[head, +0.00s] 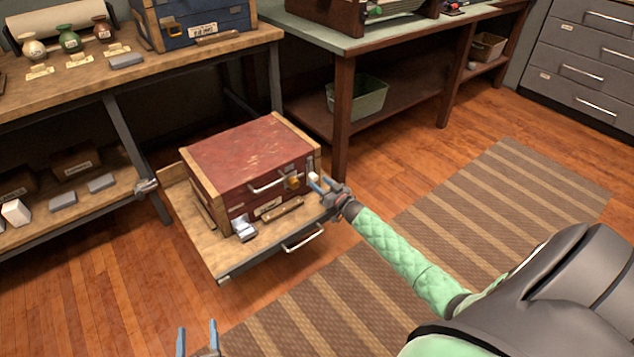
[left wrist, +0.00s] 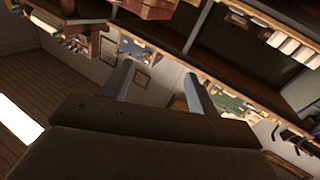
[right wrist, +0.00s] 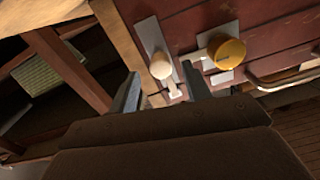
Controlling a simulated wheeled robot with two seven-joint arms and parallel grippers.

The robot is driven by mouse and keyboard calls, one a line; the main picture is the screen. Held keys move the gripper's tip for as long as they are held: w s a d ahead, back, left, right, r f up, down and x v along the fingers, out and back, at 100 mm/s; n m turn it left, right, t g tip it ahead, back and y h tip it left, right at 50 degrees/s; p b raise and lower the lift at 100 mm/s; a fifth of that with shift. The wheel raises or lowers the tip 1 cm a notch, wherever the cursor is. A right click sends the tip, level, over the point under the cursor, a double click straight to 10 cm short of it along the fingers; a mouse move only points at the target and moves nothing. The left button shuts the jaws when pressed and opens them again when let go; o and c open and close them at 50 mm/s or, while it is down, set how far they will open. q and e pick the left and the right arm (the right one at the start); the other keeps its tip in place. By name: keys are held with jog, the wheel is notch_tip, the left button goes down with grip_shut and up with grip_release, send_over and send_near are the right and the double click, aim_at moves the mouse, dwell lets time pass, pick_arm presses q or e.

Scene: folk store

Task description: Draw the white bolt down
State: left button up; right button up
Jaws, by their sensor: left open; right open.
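The white bolt (right wrist: 160,66) has a round cream knob on a grey metal plate on the front of the red chest (right wrist: 185,25). In the head view the white bolt (head: 313,178) is at the right end of the chest's front. A yellow knob (right wrist: 230,53) on a similar plate sits beside it. My right gripper (head: 324,187) is open at the bolt. In the right wrist view the knob appears between its fingertips (right wrist: 160,76), and I cannot tell whether they touch it. My left gripper (head: 197,340) is open and empty at the bottom edge, away from the chest.
The red chest stands on a wooden board (head: 215,262) with a metal handle (head: 303,240). A silver item (head: 243,227) lies at its front left. A workbench (head: 60,95) is at left, and a green-topped table (head: 345,40) behind. A striped rug (head: 480,220) covers clear floor at right.

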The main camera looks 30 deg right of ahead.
aim_at(313, 177)
pick_arm(q)
jog(key=shift+t, duration=0.7)
jog(key=shift+w+a+r, duration=0.1)
jog(key=shift+w+r, duration=0.05)
jog(key=shift+r, duration=0.95)
jog(key=shift+w+r, duration=0.15)
jog(key=shift+r, duration=0.9)
pick_arm(e)
jog(key=shift+w+a, duration=0.15)
jog(key=shift+w, duration=1.2)
jog(key=shift+f, duration=0.1)
grip_shut()
